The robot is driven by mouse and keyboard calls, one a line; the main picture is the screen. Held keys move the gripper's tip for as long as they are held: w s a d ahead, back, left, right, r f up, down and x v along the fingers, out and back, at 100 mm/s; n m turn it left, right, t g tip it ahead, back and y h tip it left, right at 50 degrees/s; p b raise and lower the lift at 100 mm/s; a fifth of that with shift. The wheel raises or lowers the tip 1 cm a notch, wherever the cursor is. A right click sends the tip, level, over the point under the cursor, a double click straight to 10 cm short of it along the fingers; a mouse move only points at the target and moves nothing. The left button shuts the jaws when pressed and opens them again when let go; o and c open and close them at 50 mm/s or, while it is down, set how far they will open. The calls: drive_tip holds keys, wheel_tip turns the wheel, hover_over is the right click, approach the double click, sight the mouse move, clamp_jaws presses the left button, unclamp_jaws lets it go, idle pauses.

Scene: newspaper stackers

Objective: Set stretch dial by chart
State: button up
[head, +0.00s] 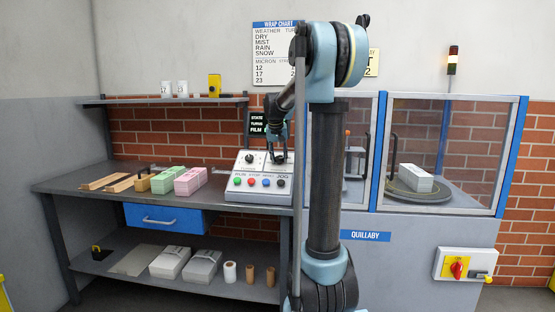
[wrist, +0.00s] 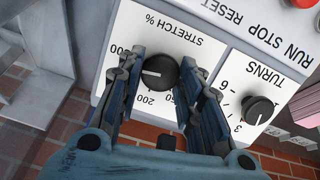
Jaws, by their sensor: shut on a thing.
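The stretch dial (wrist: 161,74) is a black knob marked STRETCH % on the pale control panel (head: 238,192). The panel appears upside down in the wrist view. The knob's white mark points left there, between a partly hidden number ending in 00 and 200. My gripper (wrist: 163,68) is shut on this knob, one finger on each side. In the head view my gripper (head: 277,157) is at the panel's upper right and hides the dial. The wrap chart (head: 272,52) on the wall lists weather and micron rows; my arm covers its right part.
A turns dial (wrist: 257,109) sits beside the stretch dial. Coloured buttons (head: 252,182) line the panel front. A dark display (head: 257,125) behind is partly covered. Paper bundles (head: 190,181) lie left on the bench. A glazed wrapper enclosure (head: 440,150) stands right.

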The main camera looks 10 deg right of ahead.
drive_tip(key=n, duration=0.6)
drive_tip(key=shift+a+h, duration=0.2)
drive_tip(key=shift+h, duration=0.2)
drive_tip(key=n, duration=0.6)
drive_tip(key=shift+t+h, duration=0.3)
drive_tip(key=shift+h, duration=0.1)
drive_tip(key=n, duration=0.6)
drive_tip(key=shift+n+t, duration=0.4)
drive_tip(key=n, duration=0.5)
drive_tip(key=shift+n+t, duration=0.4)
drive_tip(key=o, duration=0.9)
drive_tip(key=shift+o, duration=0.7)
drive_tip(key=shift+s+f, duration=0.1)
drive_tip(key=shift+s, duration=0.05)
